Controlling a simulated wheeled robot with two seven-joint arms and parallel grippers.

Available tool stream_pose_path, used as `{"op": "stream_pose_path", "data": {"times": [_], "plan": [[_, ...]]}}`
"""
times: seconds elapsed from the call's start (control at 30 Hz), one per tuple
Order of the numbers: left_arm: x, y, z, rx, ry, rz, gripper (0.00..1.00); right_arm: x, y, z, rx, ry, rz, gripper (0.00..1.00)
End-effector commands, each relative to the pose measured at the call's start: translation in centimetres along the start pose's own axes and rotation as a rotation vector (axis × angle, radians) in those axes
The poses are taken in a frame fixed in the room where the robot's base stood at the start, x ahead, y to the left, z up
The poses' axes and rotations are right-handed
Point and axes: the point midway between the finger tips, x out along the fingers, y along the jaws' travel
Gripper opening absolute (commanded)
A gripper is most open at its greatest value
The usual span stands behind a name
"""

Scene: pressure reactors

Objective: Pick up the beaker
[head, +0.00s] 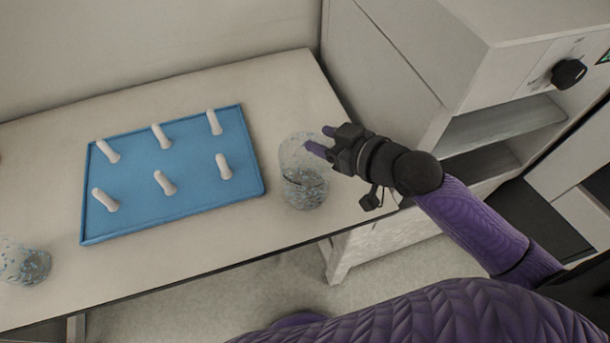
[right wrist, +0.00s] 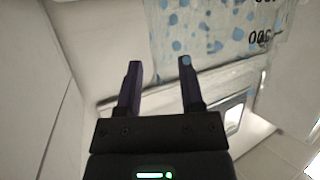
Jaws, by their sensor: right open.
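A clear glass beaker (head: 303,188) with bluish speckles stands upright on the table, to the right of the blue tray. In the right wrist view its speckled wall with dark markings (right wrist: 215,28) fills the upper right. My right gripper (head: 318,141) is open at the beaker's upper right side, its fingers overlapping the rim area in the head view. In the wrist view the fingers (right wrist: 160,64) are apart with nothing gripped between them; the right fingertip overlaps the beaker's edge. I cannot tell whether it touches. A second similar beaker (head: 26,263) stands at the far left. My left gripper is out of view.
The blue tray (head: 145,217) with several white pegs lies mid-table (head: 290,92). A white cabinet with a black knob (head: 568,73) and open shelf stands to the right of the table. The table's front edge is close below the beaker.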

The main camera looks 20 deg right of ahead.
Motion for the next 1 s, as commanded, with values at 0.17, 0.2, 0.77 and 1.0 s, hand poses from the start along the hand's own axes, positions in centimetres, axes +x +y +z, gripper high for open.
{"op": "stream_pose_path", "data": {"times": [0.17,0.2,0.77,1.0], "plan": [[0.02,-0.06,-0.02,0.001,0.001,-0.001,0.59,0.30,0.00,-0.04,-0.001,-0.001,0.000,0.49],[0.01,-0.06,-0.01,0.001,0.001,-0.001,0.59,0.29,0.00,-0.04,-0.001,-0.001,0.000,0.49],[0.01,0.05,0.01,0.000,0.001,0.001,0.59,0.26,0.00,0.04,-0.001,-0.003,0.000,0.00],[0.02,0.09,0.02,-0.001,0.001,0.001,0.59,0.27,-0.01,0.10,0.000,-0.005,0.000,0.00]]}}
